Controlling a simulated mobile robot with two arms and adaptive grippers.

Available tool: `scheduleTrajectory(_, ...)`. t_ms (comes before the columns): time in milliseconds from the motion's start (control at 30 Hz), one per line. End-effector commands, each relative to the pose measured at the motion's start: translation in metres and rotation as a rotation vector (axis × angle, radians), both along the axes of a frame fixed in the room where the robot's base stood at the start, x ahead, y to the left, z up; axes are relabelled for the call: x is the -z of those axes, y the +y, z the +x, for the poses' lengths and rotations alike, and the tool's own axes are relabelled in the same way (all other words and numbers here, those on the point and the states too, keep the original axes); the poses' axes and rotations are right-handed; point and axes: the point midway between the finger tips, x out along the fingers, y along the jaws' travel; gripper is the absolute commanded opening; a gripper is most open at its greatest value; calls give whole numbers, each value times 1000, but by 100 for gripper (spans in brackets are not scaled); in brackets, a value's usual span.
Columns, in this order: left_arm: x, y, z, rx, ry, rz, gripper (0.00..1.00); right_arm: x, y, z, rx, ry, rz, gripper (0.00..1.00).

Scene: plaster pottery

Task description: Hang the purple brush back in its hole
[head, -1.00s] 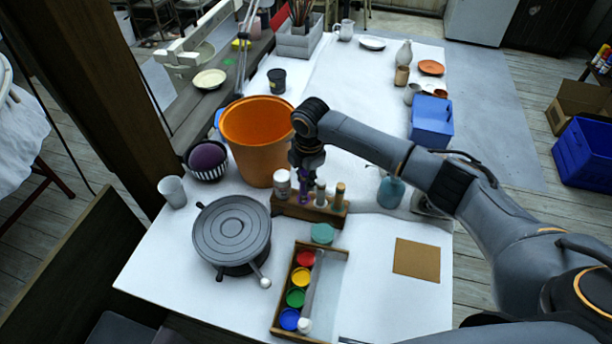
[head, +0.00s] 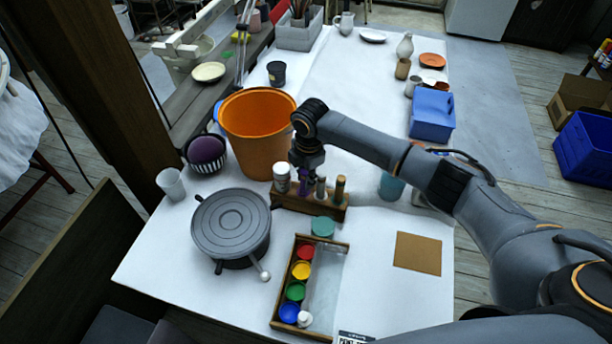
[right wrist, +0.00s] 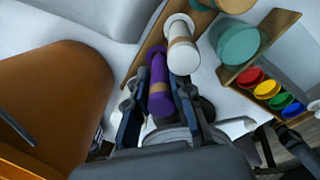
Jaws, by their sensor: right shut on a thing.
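The purple brush (head: 304,182) stands roughly upright at the wooden brush rack (head: 325,211). It also shows in the right wrist view (right wrist: 157,72). My right gripper (head: 306,167) is above the rack, shut on the brush; its fingers flank the handle in the right wrist view (right wrist: 158,100). The brush's lower end meets or overlaps the rack board there; I cannot tell whether it is inside a hole. A white-and-tan handle (right wrist: 181,45) stands close beside it. My left gripper is out of view.
The orange bucket (head: 258,150) stands close behind and left of the rack. A white-lidded jar (head: 281,178) is at the rack's left end.

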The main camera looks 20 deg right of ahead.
Motion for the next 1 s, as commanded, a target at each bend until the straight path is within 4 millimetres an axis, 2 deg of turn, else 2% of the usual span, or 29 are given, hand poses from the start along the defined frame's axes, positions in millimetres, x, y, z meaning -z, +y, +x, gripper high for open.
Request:
scheduleTrajectory(433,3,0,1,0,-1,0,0,6,0,0,0,1,0,0)
scheduleTrajectory(467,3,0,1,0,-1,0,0,5,0,0,0,0,0,26)
scheduleTrajectory(567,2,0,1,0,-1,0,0,5,0,0,0,0,0,46)
scheduleTrajectory(867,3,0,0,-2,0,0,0,5,0,0,0,0,0,48)
scheduleTrajectory(1000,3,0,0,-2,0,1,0,-5,0,0,0,-1,0,48)
